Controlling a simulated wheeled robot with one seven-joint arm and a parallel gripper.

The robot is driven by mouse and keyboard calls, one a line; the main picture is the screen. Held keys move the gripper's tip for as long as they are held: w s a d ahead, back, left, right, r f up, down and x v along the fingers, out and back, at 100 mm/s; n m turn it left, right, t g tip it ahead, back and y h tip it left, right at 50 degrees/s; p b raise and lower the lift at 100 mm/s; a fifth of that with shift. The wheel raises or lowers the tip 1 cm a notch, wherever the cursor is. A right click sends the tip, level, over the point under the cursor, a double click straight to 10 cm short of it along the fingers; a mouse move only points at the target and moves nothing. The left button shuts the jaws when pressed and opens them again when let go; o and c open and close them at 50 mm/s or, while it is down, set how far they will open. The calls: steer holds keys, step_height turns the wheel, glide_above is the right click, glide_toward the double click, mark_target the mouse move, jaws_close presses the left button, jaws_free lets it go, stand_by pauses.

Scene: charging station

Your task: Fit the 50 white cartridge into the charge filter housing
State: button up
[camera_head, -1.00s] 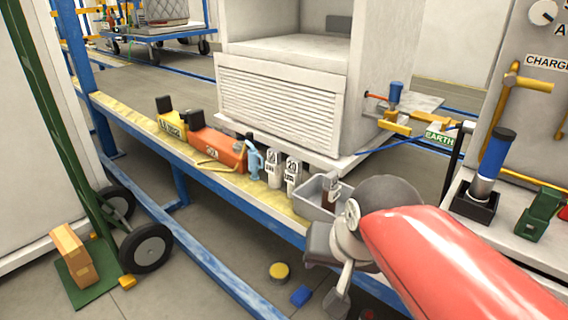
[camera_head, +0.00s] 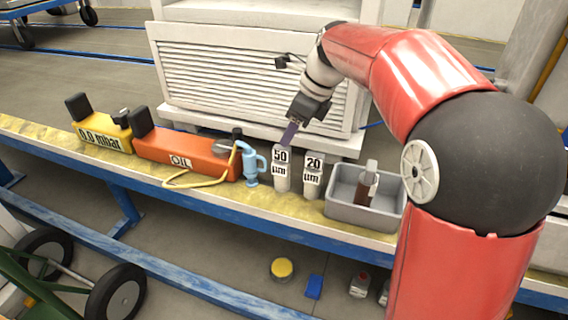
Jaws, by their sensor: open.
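The 50 white cartridge (camera_head: 281,170) stands upright on the bench, marked "50 µm". A similar white cartridge marked "20 µm" (camera_head: 313,178) stands just to its right. My gripper (camera_head: 289,134) hangs just above the 50 cartridge, open, with its fingers pointing down and a little left. The charge filter housing is not clearly identifiable in this view.
A light blue pump-like tool (camera_head: 251,164) stands close left of the 50 cartridge. An orange OIL unit (camera_head: 185,155) with a yellow hose and a yellow gauge unit (camera_head: 100,133) are further left. A grey bin (camera_head: 345,205) holding a brown item stands right. A louvred cabinet (camera_head: 225,75) is behind.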

mark_target(282, 147)
steer(key=b+x, duration=0.1)
steer(key=x, duration=0.5)
steer(key=shift+a+f, duration=0.1)
steer(key=shift+f, duration=0.25)
jaws_close()
